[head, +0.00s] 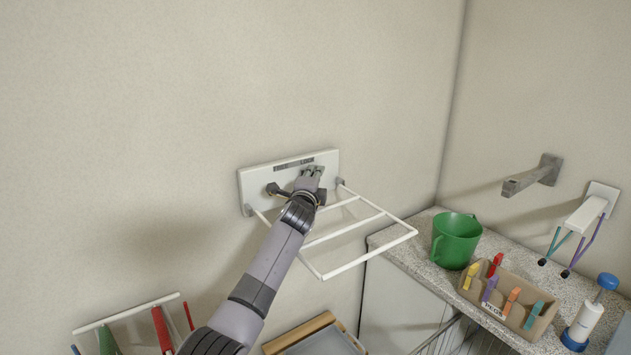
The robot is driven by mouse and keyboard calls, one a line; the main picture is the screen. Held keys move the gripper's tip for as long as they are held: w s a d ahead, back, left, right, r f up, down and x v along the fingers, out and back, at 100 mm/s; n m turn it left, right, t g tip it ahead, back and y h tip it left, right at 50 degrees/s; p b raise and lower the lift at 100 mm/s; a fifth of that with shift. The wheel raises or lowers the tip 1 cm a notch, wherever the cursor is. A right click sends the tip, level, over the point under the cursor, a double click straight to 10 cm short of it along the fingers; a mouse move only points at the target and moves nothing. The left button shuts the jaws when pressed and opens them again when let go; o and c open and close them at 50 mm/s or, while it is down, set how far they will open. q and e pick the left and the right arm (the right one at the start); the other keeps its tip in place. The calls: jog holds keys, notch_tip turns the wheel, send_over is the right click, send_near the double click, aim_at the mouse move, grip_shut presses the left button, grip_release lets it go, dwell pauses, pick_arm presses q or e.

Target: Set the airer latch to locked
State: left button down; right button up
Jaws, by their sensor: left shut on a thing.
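The airer's white wall plate (256,188) is fixed to the wall in the middle of the head view. A small dark label (293,163) on its top edge seems to read FREE at left and LOCK at right. The white airer rack (372,256) juts out from the plate. My left gripper (313,172) is at the plate, under the right part of the label, shut on what appears to be the airer latch. The gripper and wrist hide most of the latch. A dark part (273,189) shows left of the wrist; I cannot tell whether it belongs to the latch.
A granite-look counter (398,253) at right holds a green bucket (456,240), a tray (541,322) of colored pegs and a blue-topped white dispenser (588,318). A grey wall bracket (532,177) and a white hook holder (586,214) project at right. Another rack (127,313) stands lower left.

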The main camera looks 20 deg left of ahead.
pick_arm(q)
jog(key=c, duration=1.8)
grip_release()
jog(key=shift+d, duration=0.2)
jog(key=shift+o, duration=0.8)
jog(key=shift+w, duration=0.15)
jog(key=shift+o, duration=1)
jog(key=shift+a, duration=0.1)
pick_arm(e)
jog(key=shift+a, duration=0.15)
pick_arm(q)
jog(key=s+d, duration=0.1)
jog(key=s, duration=1.1)
jog(key=shift+d, duration=0.25)
pick_arm(e)
jog(key=shift+a, duration=0.2)
pick_arm(q)
jog(key=shift+r, duration=0.1)
pick_arm(e)
jog(key=shift+r, duration=0.1)
